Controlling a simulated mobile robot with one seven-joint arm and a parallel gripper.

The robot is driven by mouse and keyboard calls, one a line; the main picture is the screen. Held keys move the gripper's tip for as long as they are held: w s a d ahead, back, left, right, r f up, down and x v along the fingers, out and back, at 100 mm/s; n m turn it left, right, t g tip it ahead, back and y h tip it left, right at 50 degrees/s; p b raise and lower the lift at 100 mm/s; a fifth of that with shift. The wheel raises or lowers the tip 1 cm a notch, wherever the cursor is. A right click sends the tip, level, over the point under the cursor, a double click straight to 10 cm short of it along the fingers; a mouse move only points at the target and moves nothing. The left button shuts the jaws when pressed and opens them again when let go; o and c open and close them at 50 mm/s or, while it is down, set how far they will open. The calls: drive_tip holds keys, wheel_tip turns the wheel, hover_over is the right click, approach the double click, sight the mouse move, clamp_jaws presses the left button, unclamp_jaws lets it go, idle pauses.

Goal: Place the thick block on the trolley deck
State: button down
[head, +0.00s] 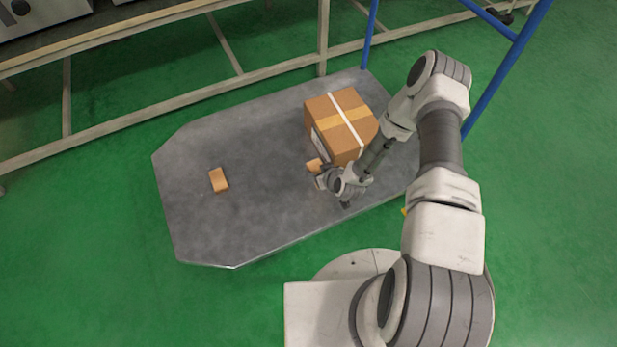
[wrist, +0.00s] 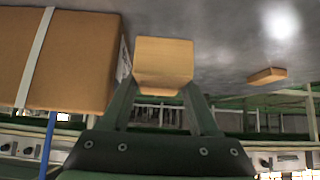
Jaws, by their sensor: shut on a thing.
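My gripper (head: 321,174) is shut on a small wooden block (head: 314,165), low over the grey trolley deck (head: 262,215). In the wrist view the held block (wrist: 163,60) sits between the two fingertips and looks thick. I cannot tell whether it touches the deck. A second small wooden block (head: 219,180) lies on the left part of the deck, apart from my gripper. It also shows in the wrist view (wrist: 267,75), where it looks thinner.
A large taped cardboard box (head: 335,118) stands on the deck right beside the held block. The middle and left of the deck are mostly clear. Blue trolley bars (head: 492,85) rise at the right. A beige frame (head: 150,110) runs behind the deck.

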sight(309, 168)
drive_tip(key=w+a+f, duration=0.1)
drive_tip(key=w+a+f+b, duration=0.1)
drive_tip(key=w+a+f, duration=0.1)
drive_tip(key=shift+w, duration=0.25)
drive_tip(key=shift+f+b, duration=1.2)
drive_tip(key=shift+f, duration=0.65)
drive_tip(key=shift+f, duration=0.1)
drive_tip(key=shift+c, duration=0.6)
unclamp_jaws()
